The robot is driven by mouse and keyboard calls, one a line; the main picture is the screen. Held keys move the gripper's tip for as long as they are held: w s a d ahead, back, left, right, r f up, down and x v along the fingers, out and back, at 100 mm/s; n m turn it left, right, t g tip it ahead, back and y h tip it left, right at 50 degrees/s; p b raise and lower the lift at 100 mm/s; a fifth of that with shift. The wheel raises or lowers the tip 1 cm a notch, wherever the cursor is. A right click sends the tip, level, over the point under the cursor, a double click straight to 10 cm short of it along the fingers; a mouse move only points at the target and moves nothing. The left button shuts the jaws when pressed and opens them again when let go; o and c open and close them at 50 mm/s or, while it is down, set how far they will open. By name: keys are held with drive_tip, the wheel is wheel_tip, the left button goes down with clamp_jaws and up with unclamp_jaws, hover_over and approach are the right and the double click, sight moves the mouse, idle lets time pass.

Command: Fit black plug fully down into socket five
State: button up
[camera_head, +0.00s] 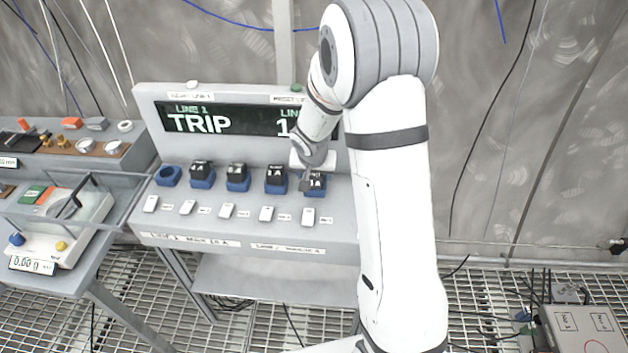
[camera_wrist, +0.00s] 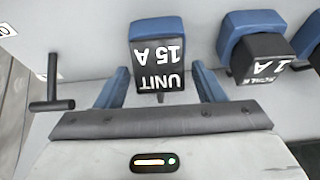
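A black plug (camera_head: 315,182) stands at the blue socket (camera_head: 315,192) at the right end of the row on the grey panel. In the wrist view the black plug (camera_wrist: 157,70) carries the white label "UNIT 15 A", with the blue socket (camera_wrist: 155,26) showing behind it. My gripper (camera_wrist: 163,80) is open, with one blue finger on each side of this plug and a small gap on both sides. In the head view my gripper (camera_head: 307,180) is over the right end of the row. How deep the plug sits cannot be told.
Three other black plugs stand in blue sockets to the left; the nearest (camera_head: 276,173) shows close by in the wrist view (camera_wrist: 265,60). The leftmost blue socket (camera_head: 168,176) is empty. White switches (camera_head: 227,210) line the front. A display (camera_head: 230,120) reads "TRIP".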

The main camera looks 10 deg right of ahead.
drive_tip(key=c, duration=1.1)
